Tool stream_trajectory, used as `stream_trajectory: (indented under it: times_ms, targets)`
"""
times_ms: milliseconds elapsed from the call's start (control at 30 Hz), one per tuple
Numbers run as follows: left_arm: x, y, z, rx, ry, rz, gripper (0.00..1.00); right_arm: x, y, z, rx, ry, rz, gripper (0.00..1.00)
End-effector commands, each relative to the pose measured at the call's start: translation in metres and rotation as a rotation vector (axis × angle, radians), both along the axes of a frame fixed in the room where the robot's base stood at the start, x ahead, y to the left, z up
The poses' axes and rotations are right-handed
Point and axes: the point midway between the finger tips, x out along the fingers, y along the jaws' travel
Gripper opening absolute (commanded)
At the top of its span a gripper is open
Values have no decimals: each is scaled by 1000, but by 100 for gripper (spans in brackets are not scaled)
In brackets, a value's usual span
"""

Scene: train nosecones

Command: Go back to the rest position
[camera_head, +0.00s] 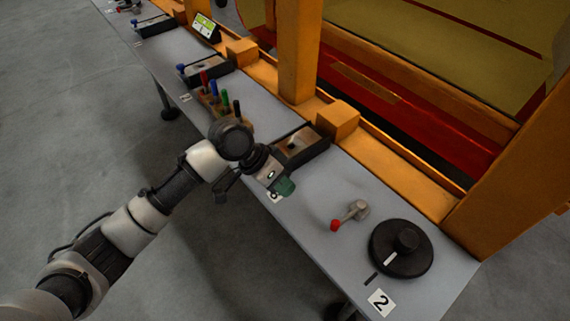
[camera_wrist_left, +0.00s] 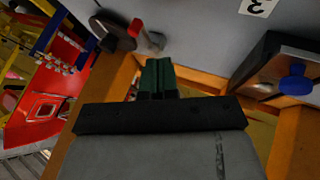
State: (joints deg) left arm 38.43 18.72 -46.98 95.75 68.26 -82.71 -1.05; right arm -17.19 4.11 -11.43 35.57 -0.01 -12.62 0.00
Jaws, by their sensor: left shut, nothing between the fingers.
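My left gripper (camera_head: 284,187) is over the near edge of the grey table (camera_head: 300,225) in the head view, its arm reaching in from the lower left. Its green fingertips are shut together with nothing between them. They also show in the left wrist view (camera_wrist_left: 157,76), pressed side by side. My right gripper is not in view.
Right of the gripper are a red-tipped lever (camera_head: 350,213) and a black dial (camera_head: 402,247). Behind it are a dark box (camera_head: 302,147) and a wooden block of coloured handles (camera_head: 217,100). Orange frame posts (camera_head: 297,50) stand along the far side. Floor at left is clear.

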Motion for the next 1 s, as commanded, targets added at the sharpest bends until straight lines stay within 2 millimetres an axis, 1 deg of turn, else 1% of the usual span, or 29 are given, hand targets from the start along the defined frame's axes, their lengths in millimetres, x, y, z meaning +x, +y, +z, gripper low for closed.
stream_trajectory:
  times_ms: [167, 267, 367, 467, 567, 667, 733, 800, 1000]
  targets:
    - [0, 0, 0, 0, 0, 0, 0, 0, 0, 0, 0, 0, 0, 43]
    - [-5, -1, -4, -3, -1, 2, 0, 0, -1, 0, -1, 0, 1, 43]
    - [-20, -1, -15, -11, -14, 20, 0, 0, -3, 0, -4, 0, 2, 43]
    - [-43, 3, -30, -16, -39, 72, 0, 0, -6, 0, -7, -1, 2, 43]
    - [-67, 17, -44, -3, -72, 167, 0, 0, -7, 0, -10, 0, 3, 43]
    - [-91, 41, -56, 37, -98, 288, 0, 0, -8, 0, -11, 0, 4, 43]
    - [-107, 62, -64, 81, -109, 378, 0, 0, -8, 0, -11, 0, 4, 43]
    - [-122, 83, -69, 131, -117, 456, 0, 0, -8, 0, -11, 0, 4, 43]
    - [-157, 131, -77, 262, -125, 616, 0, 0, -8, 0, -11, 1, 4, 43]
